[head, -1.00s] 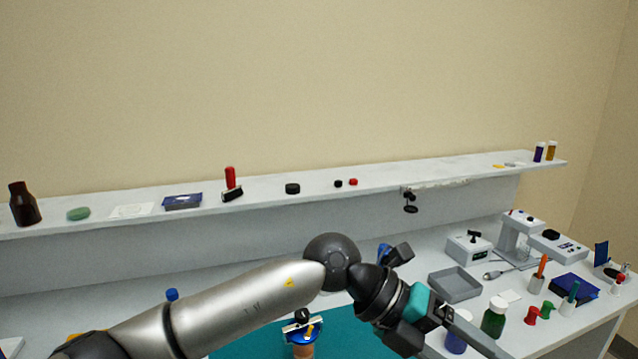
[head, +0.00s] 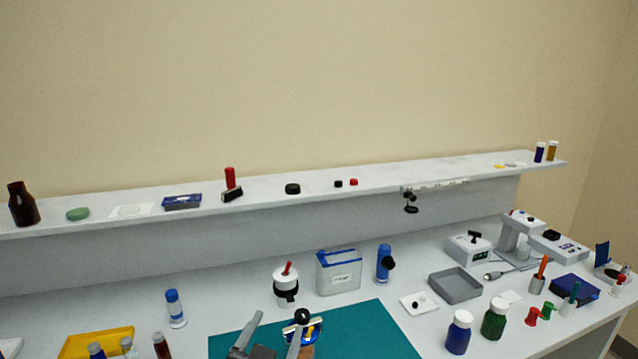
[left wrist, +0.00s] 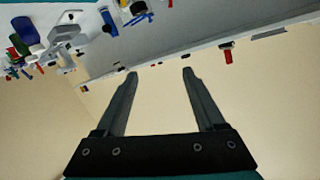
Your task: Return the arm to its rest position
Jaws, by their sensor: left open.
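My left gripper (head: 279,318) is at the bottom edge of the head view, in front of the teal mat (head: 370,335). Its two fingers point up and stand apart with nothing between them. The left wrist view also shows this gripper (left wrist: 160,73) open and empty, its fingers against the wall and shelf edge. The rest of the left arm is out of the head view. My right gripper is not in view.
A blue-topped jar (head: 315,329) stands on the mat beside the right finger, partly hidden. A white canister (head: 286,291), a white box (head: 339,276) and a yellow tray (head: 90,343) stand nearby. A long shelf (head: 420,183) runs behind.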

